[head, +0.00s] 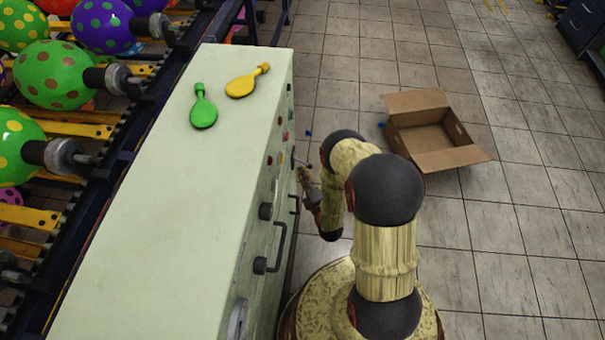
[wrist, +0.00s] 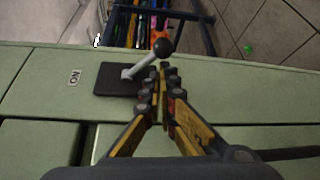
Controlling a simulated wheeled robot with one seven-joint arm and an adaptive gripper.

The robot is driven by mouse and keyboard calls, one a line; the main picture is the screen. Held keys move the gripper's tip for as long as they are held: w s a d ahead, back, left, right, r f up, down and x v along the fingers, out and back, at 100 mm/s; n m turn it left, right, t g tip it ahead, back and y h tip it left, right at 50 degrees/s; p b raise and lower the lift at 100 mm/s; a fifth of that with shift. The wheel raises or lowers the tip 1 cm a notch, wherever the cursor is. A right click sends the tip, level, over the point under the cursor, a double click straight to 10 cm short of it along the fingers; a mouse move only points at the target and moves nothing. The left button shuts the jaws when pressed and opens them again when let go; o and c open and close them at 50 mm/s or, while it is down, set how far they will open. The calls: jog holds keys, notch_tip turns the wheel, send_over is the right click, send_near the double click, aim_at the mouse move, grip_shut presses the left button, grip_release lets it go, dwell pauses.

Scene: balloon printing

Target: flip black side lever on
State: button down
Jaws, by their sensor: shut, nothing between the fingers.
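The black side lever (wrist: 145,66) shows in the wrist view on the green cabinet face. It has a black square plate, a grey rod and a black ball knob. The rod slants up and right, away from a small ON label (wrist: 75,77) left of the plate. My gripper (wrist: 160,74) is shut and empty, its fingertips just below the knob and right of the rod. I cannot tell whether they touch it. In the head view, my gripper (head: 306,182) is at the right side of the pale green cabinet (head: 165,170), and the lever is small there.
Green (head: 203,107) and yellow (head: 247,81) flat balloons lie on the cabinet top. A rack of printed balloons (head: 52,74) stands at the left. Black handles (head: 278,250) stick out from the cabinet side. An open cardboard box (head: 437,158) sits on the tiled floor at right.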

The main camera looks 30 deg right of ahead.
aim_at(304, 163)
jog(key=shift+s+d+r+n+g+p, duration=0.2)
jog(key=shift+d+r+n+g+p, duration=0.25)
jog(key=shift+n+p, duration=0.3)
jog(key=r+n+g+p, duration=0.1)
jog(key=n+h+p, duration=0.1)
jog(key=p, duration=0.1)
jog(key=r+n+g+p, duration=0.1)
jog(key=shift+s+d+r+n+g+h+p, duration=0.25)
jog(key=shift+d+r+n+g+h+p, duration=0.05)
jog(key=shift+n+g, duration=0.05)
jog(key=shift+s+r+p, duration=0.1)
jog(key=shift+r+p, duration=0.3)
jog(key=shift+r, duration=0.7)
jog(key=shift+r+p, duration=0.55)
jog(key=shift+r, duration=0.25)
